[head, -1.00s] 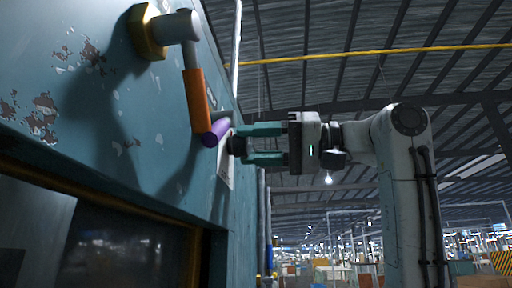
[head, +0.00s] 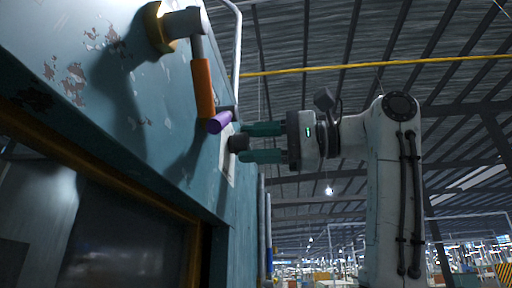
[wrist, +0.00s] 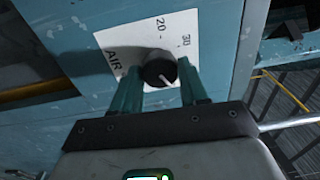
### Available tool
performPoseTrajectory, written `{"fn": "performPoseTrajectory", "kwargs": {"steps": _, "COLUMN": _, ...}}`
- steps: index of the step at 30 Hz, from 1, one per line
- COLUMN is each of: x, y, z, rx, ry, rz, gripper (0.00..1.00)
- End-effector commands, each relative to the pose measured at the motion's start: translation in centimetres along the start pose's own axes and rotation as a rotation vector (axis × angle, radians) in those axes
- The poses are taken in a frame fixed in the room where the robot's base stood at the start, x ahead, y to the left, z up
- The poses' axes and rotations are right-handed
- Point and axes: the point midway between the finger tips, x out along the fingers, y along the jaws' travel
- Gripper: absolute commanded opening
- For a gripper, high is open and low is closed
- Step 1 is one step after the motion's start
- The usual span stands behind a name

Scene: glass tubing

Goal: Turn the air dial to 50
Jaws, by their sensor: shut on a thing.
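The air dial is a black round knob (wrist: 159,69) on a white plate (wrist: 120,58) printed "AIR", "20" and "30". The rest of the scale, including any 50 mark, is hidden or out of view.
The dial is on a worn blue machine wall (head: 130,125). An orange lever (head: 203,88) with a purple grip (head: 220,122) hangs just above the fingers. A dark window (head: 120,225) lies below left. The space right of the wall looks open.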

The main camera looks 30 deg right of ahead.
Motion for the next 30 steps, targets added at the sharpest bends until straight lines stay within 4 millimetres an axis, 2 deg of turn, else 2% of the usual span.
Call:
{"fn": "performPoseTrajectory", "kwargs": {"steps": 12, "x": -0.06, "y": -0.04, "z": -0.15, "rx": 0.22, "ry": 0.009, "rz": 0.0, "gripper": 0.13}}
{"fn": "performPoseTrajectory", "kwargs": {"steps": 30, "x": -0.07, "y": 0.0, "z": -0.23, "rx": 0.261, "ry": 0.012, "rz": 0.003, "gripper": 0.13}}
